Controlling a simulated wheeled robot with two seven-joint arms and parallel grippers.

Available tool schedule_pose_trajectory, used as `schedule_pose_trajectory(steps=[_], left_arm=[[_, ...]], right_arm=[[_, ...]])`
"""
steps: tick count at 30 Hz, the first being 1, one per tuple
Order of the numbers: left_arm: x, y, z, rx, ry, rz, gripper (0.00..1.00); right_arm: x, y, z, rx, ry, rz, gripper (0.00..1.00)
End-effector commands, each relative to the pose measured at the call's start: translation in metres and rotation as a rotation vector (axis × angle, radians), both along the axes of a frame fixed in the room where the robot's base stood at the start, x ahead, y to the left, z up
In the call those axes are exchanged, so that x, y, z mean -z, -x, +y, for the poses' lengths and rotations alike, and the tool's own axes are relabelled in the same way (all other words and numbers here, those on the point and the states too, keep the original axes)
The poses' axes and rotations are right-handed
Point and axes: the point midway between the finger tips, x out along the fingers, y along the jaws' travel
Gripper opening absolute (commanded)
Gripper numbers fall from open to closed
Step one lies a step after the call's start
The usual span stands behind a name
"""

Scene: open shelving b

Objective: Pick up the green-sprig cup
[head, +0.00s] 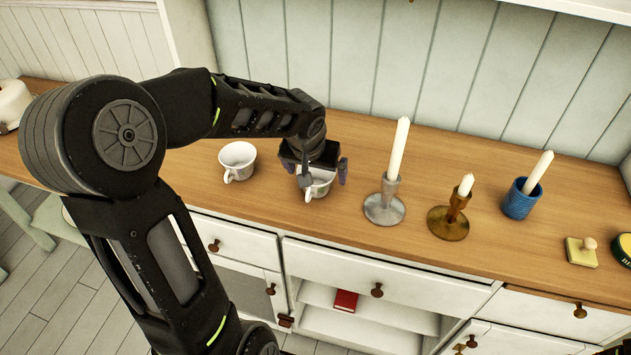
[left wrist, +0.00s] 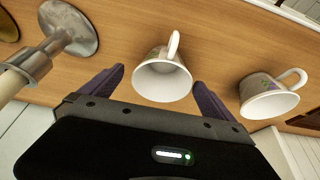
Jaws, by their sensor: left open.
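A white cup (head: 318,187) stands upright on the wooden counter, partly hidden under my left gripper (head: 323,174) in the head view. In the left wrist view this cup (left wrist: 162,80) sits between the two spread fingers of my left gripper (left wrist: 159,77), its handle pointing away from the palm. The fingers are open and not closed on it. A second white cup (head: 238,160) stands to its left, and in the left wrist view it (left wrist: 268,98) shows a small coloured print. The green sprig is too small to tell clearly on either cup. My right gripper is not in view.
A grey candlestick (head: 384,208) stands close to the right of the gripper. A brass candlestick (head: 449,222), a blue candle pot (head: 520,199) and a yellow block (head: 581,251) stand further right. A plank wall rises behind the counter.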

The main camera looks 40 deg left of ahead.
Motion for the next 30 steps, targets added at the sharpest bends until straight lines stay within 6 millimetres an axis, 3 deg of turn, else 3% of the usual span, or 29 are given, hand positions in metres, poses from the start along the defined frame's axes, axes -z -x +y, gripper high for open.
schedule_pose_trajectory(steps=[12, 30], left_arm=[[0.044, -0.019, 0.011, 0.001, 0.001, 0.003, 1.0], [0.045, -0.019, 0.011, 0.0, 0.0, 0.001, 1.0]], right_arm=[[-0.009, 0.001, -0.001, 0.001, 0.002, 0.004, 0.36], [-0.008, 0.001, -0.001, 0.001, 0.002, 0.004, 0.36]])
